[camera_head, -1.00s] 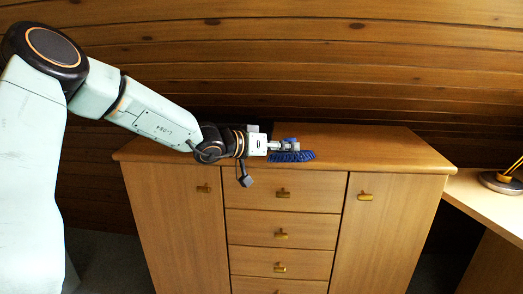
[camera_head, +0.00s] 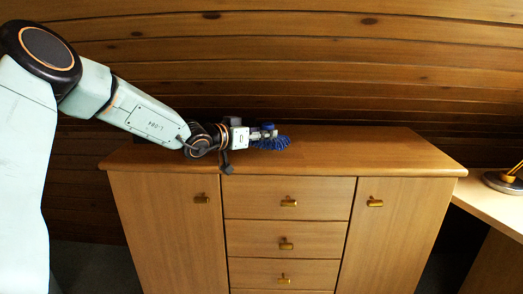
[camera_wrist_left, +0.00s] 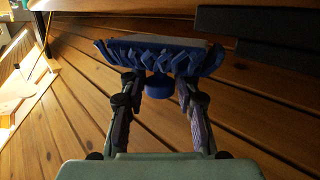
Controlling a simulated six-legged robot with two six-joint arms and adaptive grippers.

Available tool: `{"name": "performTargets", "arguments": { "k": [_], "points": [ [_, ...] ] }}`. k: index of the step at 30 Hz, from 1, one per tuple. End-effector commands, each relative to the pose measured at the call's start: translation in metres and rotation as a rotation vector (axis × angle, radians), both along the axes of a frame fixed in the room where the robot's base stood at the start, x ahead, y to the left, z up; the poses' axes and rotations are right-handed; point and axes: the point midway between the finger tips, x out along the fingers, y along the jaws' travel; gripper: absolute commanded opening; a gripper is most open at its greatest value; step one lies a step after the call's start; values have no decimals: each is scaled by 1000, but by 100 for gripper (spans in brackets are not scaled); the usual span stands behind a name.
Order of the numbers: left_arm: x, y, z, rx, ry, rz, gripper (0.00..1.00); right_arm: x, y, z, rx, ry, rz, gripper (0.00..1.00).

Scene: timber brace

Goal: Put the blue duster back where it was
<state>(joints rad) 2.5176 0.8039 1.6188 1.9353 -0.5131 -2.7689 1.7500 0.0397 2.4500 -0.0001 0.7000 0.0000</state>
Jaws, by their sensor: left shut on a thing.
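The blue duster (camera_head: 272,143) has a dark blue fringed head and a round blue knob. My left gripper (camera_head: 263,133) is shut on it over the top of the wooden cabinet (camera_head: 350,153). In the left wrist view the duster (camera_wrist_left: 160,55) lies across the fingertips, with its blue knob (camera_wrist_left: 159,86) between the fingers of the left gripper (camera_wrist_left: 158,92). I cannot tell whether the fringe touches the cabinet top. My right gripper is not in view.
The cabinet top is clear to the right of the duster. A plank wall (camera_head: 330,60) rises behind it. A desk (camera_head: 490,205) with a round metal base (camera_head: 503,182) stands at the right. A dark flat bar (camera_wrist_left: 270,52) shows in the left wrist view.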

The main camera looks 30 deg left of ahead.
Motion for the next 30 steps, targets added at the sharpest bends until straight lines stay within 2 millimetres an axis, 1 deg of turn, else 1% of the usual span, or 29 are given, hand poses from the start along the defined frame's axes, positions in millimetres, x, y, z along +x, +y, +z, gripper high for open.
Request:
{"name": "performTargets", "arguments": {
  "k": [5,9,11,19,25,26,30],
  "points": [
    [0,1,-12,1,0,-1,0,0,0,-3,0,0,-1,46],
    [1,2,-33,0,1,0,0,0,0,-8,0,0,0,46],
    [1,3,-40,1,1,0,0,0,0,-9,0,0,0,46],
    [1,5,-40,1,-1,0,0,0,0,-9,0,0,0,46],
    [1,5,-44,0,-1,0,0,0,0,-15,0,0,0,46],
    [1,5,-44,0,0,0,33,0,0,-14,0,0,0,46],
    [1,5,-43,0,0,0,45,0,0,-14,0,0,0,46]
  ]
}}
